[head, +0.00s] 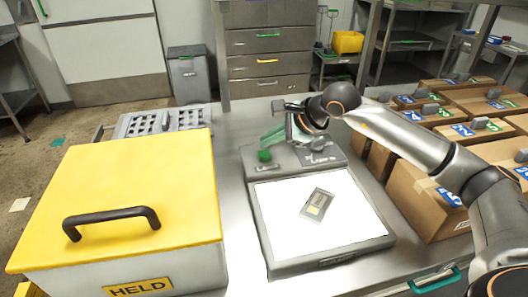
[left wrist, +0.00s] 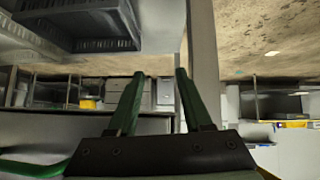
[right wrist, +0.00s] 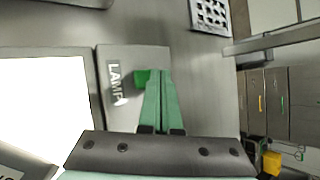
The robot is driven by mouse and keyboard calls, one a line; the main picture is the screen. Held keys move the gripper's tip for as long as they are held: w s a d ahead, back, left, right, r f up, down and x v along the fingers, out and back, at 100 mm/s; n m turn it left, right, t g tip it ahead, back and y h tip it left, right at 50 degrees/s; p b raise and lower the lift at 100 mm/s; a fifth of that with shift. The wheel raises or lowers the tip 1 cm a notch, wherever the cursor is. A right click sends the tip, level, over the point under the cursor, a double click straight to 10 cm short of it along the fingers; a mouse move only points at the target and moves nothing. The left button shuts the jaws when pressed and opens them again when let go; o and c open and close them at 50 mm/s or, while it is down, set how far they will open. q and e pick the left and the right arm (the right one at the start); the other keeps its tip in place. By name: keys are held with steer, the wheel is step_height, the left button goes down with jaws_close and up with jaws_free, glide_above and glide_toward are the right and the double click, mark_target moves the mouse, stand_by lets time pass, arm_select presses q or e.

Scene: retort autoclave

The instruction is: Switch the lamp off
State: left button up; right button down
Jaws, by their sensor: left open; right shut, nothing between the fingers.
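The lamp is a light box with a bright white panel (head: 285,215) and a grey control block (head: 300,165) at its back. The block reads LAMP in the right wrist view (right wrist: 113,82). A green switch (head: 264,155) stands on the block's left part and also shows in the right wrist view (right wrist: 141,78). My right gripper (head: 268,139) is shut and empty, its tips right by the switch; I cannot tell whether they touch it. My left gripper (left wrist: 155,72) is open and empty, away from the lamp, and shows only in the left wrist view.
A small grey packet (head: 317,205) lies on the white panel. A yellow-lidded box marked HELD (head: 130,190) stands left of the lamp, and a perforated grey tray (head: 165,122) behind it. Cardboard boxes (head: 425,200) crowd the right side.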

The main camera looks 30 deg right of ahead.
mark_target(268, 154)
stand_by(0.4)
steer(key=shift+f+b, duration=0.45)
steer(key=shift+b, duration=0.05)
steer(key=shift+f+b, duration=0.45)
stand_by(0.4)
steer(key=shift+s+a+f+b, duration=0.15)
steer(key=shift+a+f+b, duration=0.2)
steer(key=shift+f, duration=0.1)
stand_by(0.4)
steer(key=shift+r, duration=0.1)
steer(key=shift+d+r+p, duration=0.25)
steer(key=shift+r+p, duration=0.15)
steer(key=shift+w+r, duration=0.2)
steer(key=shift+r, duration=0.3)
steer(key=shift+r+p, duration=0.1)
steer(key=shift+p, duration=0.2)
steer(key=shift+r+p, duration=1.85)
steer(key=shift+r, duration=1.1)
